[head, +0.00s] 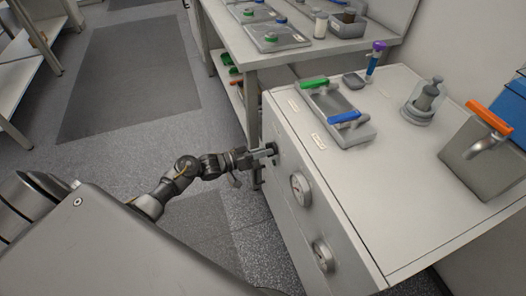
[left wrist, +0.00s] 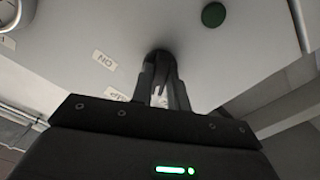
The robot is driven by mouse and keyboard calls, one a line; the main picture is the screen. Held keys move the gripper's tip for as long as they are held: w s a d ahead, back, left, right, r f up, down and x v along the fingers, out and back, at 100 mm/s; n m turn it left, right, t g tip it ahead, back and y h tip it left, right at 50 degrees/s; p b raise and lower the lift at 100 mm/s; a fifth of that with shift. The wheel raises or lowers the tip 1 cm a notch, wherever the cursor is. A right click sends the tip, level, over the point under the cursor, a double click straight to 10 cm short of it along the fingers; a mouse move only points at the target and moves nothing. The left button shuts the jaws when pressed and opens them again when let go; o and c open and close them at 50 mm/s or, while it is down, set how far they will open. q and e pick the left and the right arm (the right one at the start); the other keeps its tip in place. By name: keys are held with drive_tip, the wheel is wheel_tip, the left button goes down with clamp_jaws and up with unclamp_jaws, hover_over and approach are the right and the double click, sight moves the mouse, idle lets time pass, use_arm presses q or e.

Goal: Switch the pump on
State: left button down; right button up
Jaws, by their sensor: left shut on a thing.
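My left gripper (head: 264,153) reaches the front face of the white cabinet (head: 288,158) near its left end. In the left wrist view my left gripper (left wrist: 162,78) has its two fingers shut on a dark switch knob (left wrist: 160,54) on the panel. The fingers hide much of the knob, so its setting cannot be read. An "ON" label (left wrist: 105,60) sits beside the knob. A second label (left wrist: 117,95), partly hidden by the gripper, seems to read "PUMP". A round green button or lamp (left wrist: 214,14) is on the same panel. My right gripper is not in view.
On top are a grey tray (head: 358,138) with green and blue handles, a glass vessel (head: 424,102) and a grey box with an orange handle (head: 487,160). Floor left of the cabinet is free.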

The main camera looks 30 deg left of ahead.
use_arm(q)
drive_tip(key=shift+w+a+m+b, duration=0.1)
drive_tip(key=shift+m+b, duration=1.35)
drive_tip(key=shift+m, duration=4.45)
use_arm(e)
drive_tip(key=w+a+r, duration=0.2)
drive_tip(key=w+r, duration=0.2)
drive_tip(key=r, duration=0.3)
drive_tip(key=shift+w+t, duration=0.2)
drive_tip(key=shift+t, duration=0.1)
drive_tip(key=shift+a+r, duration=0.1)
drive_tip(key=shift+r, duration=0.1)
use_arm(q)
drive_tip(key=c, duration=1.4)
unclamp_jaws()
drive_tip(key=shift+o, duration=0.2)
drive_tip(key=v, duration=1)
drive_tip(key=shift+s+a, duration=0.25)
drive_tip(key=shift+s, duration=0.1)
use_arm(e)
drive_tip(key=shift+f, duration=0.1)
